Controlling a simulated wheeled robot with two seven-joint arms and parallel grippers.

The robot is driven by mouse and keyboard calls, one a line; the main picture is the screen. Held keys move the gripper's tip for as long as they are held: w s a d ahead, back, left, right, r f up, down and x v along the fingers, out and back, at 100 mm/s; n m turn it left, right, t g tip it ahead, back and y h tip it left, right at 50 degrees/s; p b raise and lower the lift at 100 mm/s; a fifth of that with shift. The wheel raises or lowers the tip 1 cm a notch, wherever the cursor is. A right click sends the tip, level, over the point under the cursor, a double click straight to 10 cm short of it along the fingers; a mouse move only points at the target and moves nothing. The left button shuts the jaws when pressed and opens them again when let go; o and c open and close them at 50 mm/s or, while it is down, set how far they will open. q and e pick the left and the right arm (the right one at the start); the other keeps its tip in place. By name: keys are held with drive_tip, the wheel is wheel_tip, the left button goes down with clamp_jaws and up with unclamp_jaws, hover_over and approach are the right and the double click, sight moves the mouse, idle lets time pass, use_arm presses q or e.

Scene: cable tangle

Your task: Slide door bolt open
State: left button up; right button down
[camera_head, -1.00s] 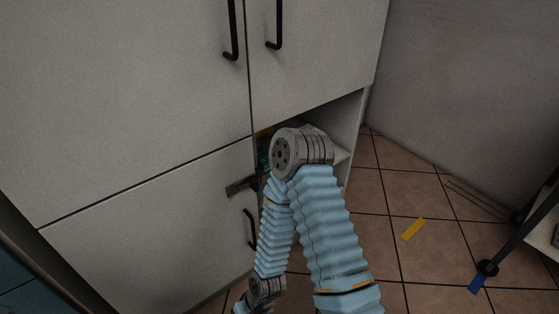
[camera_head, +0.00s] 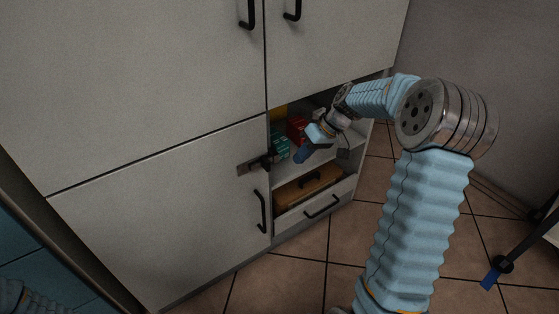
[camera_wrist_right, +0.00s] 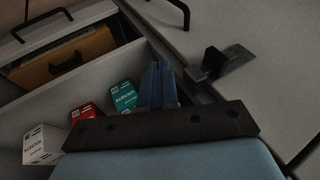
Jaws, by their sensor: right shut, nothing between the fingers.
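The door bolt (camera_head: 254,164) is a small dark metal piece on a plate near the upper right corner of the lower left cabinet door (camera_head: 160,215). Its black knob (camera_wrist_right: 214,60) stands up from the plate at the door's edge in the right wrist view. My right gripper (camera_head: 301,156) is in front of the open shelf, to the right of the bolt and apart from it. Its blue fingers (camera_wrist_right: 157,85) are shut together and empty. My left gripper is out of view.
The open shelf holds a red box (camera_wrist_right: 86,113), a teal box (camera_wrist_right: 123,97) and a white box (camera_wrist_right: 42,144). Below is a drawer (camera_head: 316,208) with a brown case (camera_head: 308,188) inside. A black door handle (camera_head: 261,211) is below the bolt. Tiled floor lies right.

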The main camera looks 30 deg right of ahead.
sight(266, 164)
wheel_tip(266, 164, up, 9)
drive_tip(key=s+d+n, duration=0.1)
drive_tip(key=d, duration=0.1)
drive_tip(key=shift+s+d+n+t+y, duration=0.3)
drive_tip(key=shift+t, duration=0.1)
drive_tip(key=shift+f, duration=0.15)
drive_tip(key=w+a+f, duration=0.3)
drive_tip(key=a+f, duration=0.5)
drive_tip(key=a, duration=0.1)
drive_tip(key=shift+w+a, duration=0.1)
